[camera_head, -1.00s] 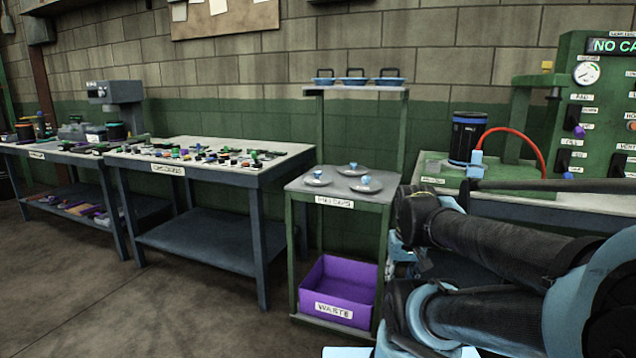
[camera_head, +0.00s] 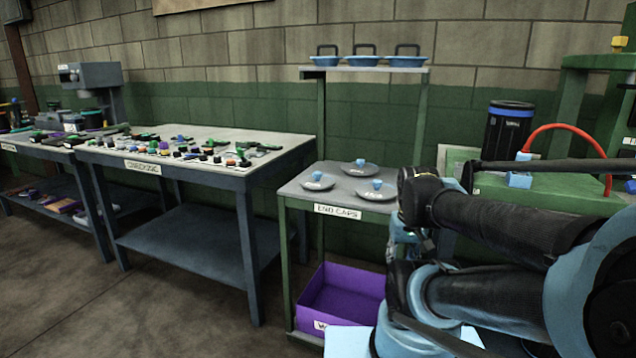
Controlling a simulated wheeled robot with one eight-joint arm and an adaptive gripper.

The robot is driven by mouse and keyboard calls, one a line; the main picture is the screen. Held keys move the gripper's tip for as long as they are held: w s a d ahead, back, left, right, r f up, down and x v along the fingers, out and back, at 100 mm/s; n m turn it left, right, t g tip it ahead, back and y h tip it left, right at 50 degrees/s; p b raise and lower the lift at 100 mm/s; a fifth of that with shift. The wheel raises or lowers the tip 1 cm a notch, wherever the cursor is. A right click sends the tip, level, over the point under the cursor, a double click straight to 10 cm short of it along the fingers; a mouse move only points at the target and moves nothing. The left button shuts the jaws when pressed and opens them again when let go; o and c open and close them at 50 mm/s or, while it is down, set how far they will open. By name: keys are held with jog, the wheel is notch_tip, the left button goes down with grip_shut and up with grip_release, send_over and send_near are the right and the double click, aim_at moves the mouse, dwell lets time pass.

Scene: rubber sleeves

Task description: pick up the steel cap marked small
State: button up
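Three round grey steel caps with blue knobs lie on the small stand labelled END CAPS (camera_head: 337,211), left of my arm. One cap (camera_head: 317,184) is at the left, one cap (camera_head: 361,171) at the back, and one cap (camera_head: 375,193) at the front right, close to my arm in the picture. Each has pale marking on its face, too small to read, so I cannot tell which is marked small. My folded black and blue arm fills the lower right. I cannot make out my gripper's fingers in this view.
A purple waste bin (camera_head: 342,296) sits on the stand's lower shelf. Three blue handled pans (camera_head: 365,61) rest on a high shelf behind. A cluttered checking table (camera_head: 210,172) stands left. Floor in front is clear.

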jog(key=shift+w, duration=0.25)
jog(key=shift+o, duration=2.2)
jog(key=shift+a+r, duration=0.15)
jog(key=shift+r, duration=0.8)
jog(key=w+a+r+n+t, duration=0.1)
jog(key=w+a+r, duration=0.3)
jog(key=w+r, duration=0.4)
jog(key=w+a+r+n+y, duration=0.1)
jog(key=w+a+r, duration=0.45)
jog(key=w, duration=0.35)
jog(key=w+a+r+n+t, duration=0.15)
jog(key=w+a+r, duration=0.25)
jog(key=w+r, duration=0.45)
jog(key=w+a+r+n, duration=0.1)
jog(key=w+a+r, duration=0.1)
jog(key=w+a, duration=0.65)
send_over(317, 172)
jog(key=s+d, duration=0.1)
jog(key=s, duration=0.1)
jog(key=shift+g+y, duration=0.35)
jog(key=shift+y, duration=0.05)
notch_tip(317, 172, down, 10)
jog(key=shift+s+r, duration=0.1)
jog(key=shift+s, duration=0.05)
jog(key=shift+s+x, duration=0.2)
jog(key=shift+x, duration=2.5)
